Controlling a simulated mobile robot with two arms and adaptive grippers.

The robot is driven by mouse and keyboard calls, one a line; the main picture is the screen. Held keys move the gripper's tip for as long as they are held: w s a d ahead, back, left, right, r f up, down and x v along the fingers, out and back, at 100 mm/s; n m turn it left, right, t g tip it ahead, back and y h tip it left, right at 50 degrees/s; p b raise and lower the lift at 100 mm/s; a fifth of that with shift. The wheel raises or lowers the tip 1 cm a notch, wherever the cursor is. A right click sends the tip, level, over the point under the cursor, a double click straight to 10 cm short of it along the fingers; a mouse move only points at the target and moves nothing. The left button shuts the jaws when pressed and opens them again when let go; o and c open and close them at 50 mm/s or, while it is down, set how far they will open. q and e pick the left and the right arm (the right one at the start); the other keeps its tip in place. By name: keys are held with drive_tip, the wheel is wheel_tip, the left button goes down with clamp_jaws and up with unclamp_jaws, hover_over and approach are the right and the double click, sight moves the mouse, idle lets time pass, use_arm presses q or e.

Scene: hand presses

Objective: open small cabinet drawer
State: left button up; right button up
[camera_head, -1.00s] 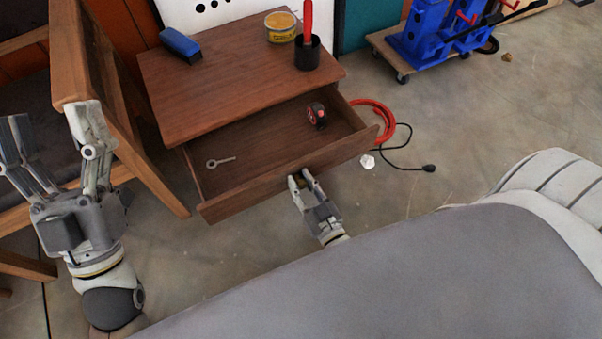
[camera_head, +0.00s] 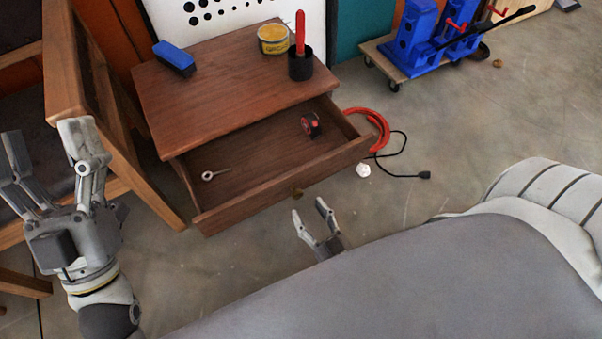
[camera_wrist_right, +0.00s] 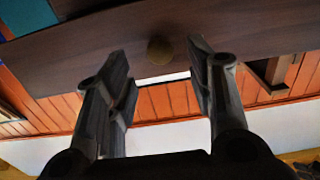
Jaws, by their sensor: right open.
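The small wooden cabinet (camera_head: 215,92) stands in the upper middle of the head view. Its drawer (camera_head: 262,200) is pulled well out and shows its inside. A small round brass knob (camera_head: 297,193) is on the drawer front; it also shows in the right wrist view (camera_wrist_right: 160,49). My right gripper (camera_head: 308,208) is open and empty, just in front of the drawer front and apart from the knob. In the right wrist view its two fingers (camera_wrist_right: 160,72) stand wide apart with the knob beyond them. My left gripper (camera_head: 42,132) is open and empty at the left.
A key (camera_head: 214,174) and a tape measure (camera_head: 311,124) lie in the drawer. A blue brush (camera_head: 175,57), yellow tin (camera_head: 273,40) and black cup (camera_head: 300,65) stand on top. A wooden chair (camera_head: 62,75) is left of the cabinet. A red hose (camera_head: 377,124) lies right.

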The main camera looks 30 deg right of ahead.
drive_tip(key=s, duration=0.5)
drive_tip(key=shift+s+d, duration=0.1)
drive_tip(key=shift+s, duration=0.1)
idle(0.3)
